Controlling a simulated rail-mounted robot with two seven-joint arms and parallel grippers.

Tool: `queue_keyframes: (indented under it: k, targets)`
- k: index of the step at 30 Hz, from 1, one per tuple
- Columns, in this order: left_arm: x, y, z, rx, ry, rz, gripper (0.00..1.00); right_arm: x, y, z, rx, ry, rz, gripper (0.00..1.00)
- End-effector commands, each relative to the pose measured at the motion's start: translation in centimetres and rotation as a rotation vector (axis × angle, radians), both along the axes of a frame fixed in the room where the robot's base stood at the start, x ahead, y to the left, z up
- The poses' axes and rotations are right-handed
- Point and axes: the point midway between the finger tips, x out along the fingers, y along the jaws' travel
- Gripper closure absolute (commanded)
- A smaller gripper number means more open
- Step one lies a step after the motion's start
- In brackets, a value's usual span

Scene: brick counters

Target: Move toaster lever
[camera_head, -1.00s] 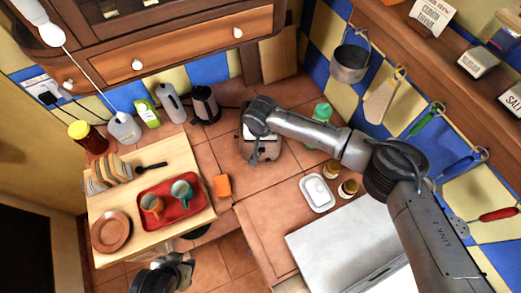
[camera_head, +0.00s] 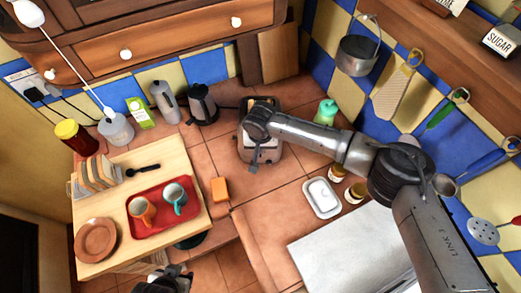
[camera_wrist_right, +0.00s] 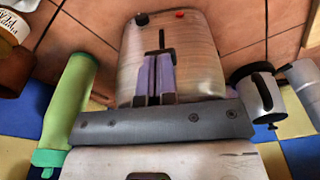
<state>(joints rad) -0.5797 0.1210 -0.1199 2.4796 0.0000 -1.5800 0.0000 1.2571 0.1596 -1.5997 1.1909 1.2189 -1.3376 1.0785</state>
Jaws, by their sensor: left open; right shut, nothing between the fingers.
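The metallic toaster (camera_head: 276,150) stands on the tiled counter, partly hidden by my right arm in the head view. In the right wrist view the toaster's front (camera_wrist_right: 200,58) shows a dark vertical slot with the black lever (camera_wrist_right: 161,48), plus a black and a red button near its edge. My right gripper (camera_wrist_right: 157,60) is shut and empty, its fingertips right at the lever area; I cannot tell whether they touch it. It also shows over the toaster in the head view (camera_head: 254,166). My left gripper (camera_head: 165,284) is open at the bottom edge, away from the toaster.
A kettle (camera_head: 202,108) stands left of the toaster and a green bottle (camera_head: 325,112) right of it. An orange sponge (camera_head: 220,189), a white dish (camera_head: 321,197) and jars lie nearer. A wooden board (camera_head: 101,202) holds a red tray with mugs, a plate and a toast rack.

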Motion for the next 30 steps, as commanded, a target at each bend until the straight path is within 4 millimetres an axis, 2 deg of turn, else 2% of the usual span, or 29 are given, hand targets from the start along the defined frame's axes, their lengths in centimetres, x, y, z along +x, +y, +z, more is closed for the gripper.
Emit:
queue_keyframes:
  k: [5,19,26,30]
  targets:
    - [0.0,-0.2,-0.1,-0.007,-0.001,0.005,0.54,0.0,0.0,-0.4,0.000,0.002,0.000,1.00]
    - [0.0,-0.1,-2.0,-0.003,-0.001,0.002,0.54,-0.1,0.0,-5.8,0.000,0.003,-0.001,1.00]
    - [0.0,0.1,-1.5,0.004,0.000,-0.003,0.54,-0.2,-0.1,-5.5,-0.002,0.004,0.000,1.00]
    - [0.0,0.1,0.8,0.006,0.001,-0.003,0.54,-1.2,-0.1,-4.8,-0.002,0.009,0.000,1.00]
